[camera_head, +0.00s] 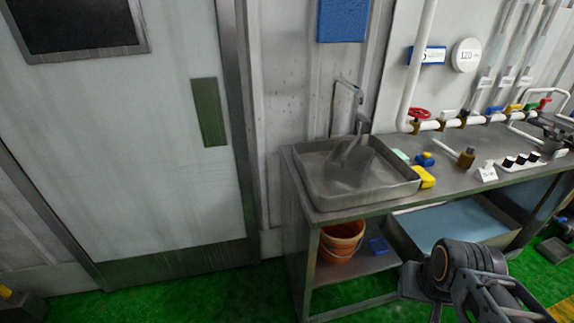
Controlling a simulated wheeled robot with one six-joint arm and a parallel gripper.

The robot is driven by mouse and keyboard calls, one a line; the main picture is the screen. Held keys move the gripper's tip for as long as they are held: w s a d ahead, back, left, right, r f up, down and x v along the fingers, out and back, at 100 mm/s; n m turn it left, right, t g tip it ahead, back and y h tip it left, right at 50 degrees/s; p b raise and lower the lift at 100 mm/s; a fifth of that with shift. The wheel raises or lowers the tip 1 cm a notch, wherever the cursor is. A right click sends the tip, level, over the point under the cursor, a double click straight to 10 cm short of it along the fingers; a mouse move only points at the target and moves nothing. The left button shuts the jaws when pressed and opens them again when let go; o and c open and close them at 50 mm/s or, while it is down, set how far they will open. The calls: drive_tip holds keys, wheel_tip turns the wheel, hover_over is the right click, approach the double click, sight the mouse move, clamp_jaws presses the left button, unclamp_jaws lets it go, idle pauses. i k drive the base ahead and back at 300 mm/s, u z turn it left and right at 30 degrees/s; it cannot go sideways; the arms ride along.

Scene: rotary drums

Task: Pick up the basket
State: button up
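No plainly woven or wire basket shows. The most basket-like thing is an orange bucket (341,240) on the lower shelf under the sink, at the left end of the metal bench. It looks upright, and its top is partly hidden by the bench edge. A large metal tub with a blue inside (450,226) sits under the bench to its right. My gripper (417,290) shows at the bottom right, in front of the bench and right of the bucket, apart from it. Its fingers are too unclear to tell open from shut.
The bench holds a metal sink (362,186), a yellow sponge (424,177), bottles and coloured valves along a pipe. A bench leg (310,270) stands at the shelf's left. Green floor (215,295) is free before the door.

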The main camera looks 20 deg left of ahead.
sight(349, 164)
drive_tip(key=u, duration=0.6)
drive_tip(key=i, duration=1)
